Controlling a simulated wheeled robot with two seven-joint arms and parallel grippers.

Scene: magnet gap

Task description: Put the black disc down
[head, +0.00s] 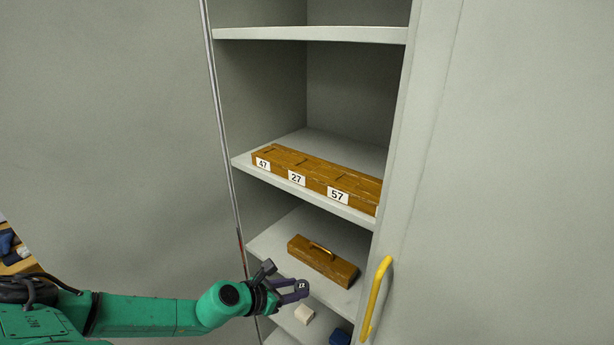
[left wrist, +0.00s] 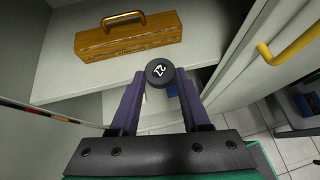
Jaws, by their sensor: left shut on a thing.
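In the head view the disc (head: 302,286) shows small at the tips of my left gripper (head: 296,288), in front of the cabinet's lower shelves. The disc is held in the air, apart from the wooden box. My right gripper is in neither view.
A wooden box with a brass handle (head: 322,261) sits on the lower shelf (head: 270,241). A pale cube (head: 304,314) and a blue object (head: 340,337) lie lower down. A yellow door handle (head: 376,298) stands at right.

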